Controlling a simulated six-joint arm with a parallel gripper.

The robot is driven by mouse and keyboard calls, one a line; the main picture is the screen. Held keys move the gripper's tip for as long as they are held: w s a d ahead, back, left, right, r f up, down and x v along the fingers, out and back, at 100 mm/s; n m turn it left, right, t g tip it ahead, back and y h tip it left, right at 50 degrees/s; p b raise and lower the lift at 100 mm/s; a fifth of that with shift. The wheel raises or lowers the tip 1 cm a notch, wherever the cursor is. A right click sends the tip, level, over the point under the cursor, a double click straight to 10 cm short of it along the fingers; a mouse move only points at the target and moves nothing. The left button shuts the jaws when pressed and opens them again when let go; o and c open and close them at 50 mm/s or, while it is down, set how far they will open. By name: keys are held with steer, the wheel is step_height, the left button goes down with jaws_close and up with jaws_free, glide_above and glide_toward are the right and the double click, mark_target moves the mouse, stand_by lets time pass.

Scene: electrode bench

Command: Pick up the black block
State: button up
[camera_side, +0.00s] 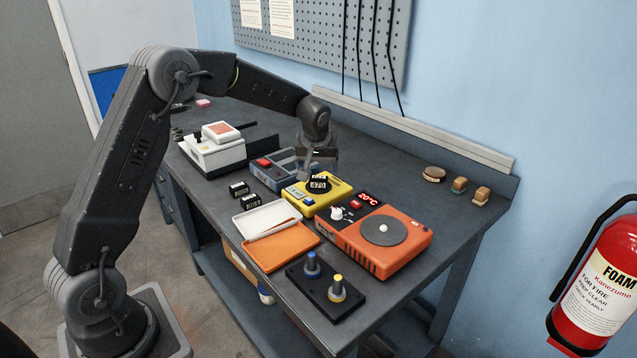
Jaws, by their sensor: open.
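Two small black blocks with white markings lie on the bench left of the yellow device: one black block (239,189) and another black block (251,202) just in front of it. A third dark piece with white markings (318,185) sits on top of the yellow device (340,188); I cannot tell whether it is a loose block or a part of the device. My gripper (318,174) is open and points down just above this dark piece. Its fingers are small and partly blurred, and I see no object held. It is apart from the two blocks on the bench.
An orange device with a round plate (407,250) stands to the right. A white tray (265,222), an orange tray (282,248) and a black stand with two knobs (325,290) lie in front. A grey device (285,168) and a white scale (212,153) stand behind left.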

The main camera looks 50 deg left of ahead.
mark_target(319, 178)
steer(key=x, duration=0.5)
steer(key=shift+s+d+f, duration=0.15)
steer(key=shift+d, duration=0.05)
steer(key=shift+c, duration=0.2)
steer(key=c, duration=1.2)
steer(key=shift+r, duration=0.2)
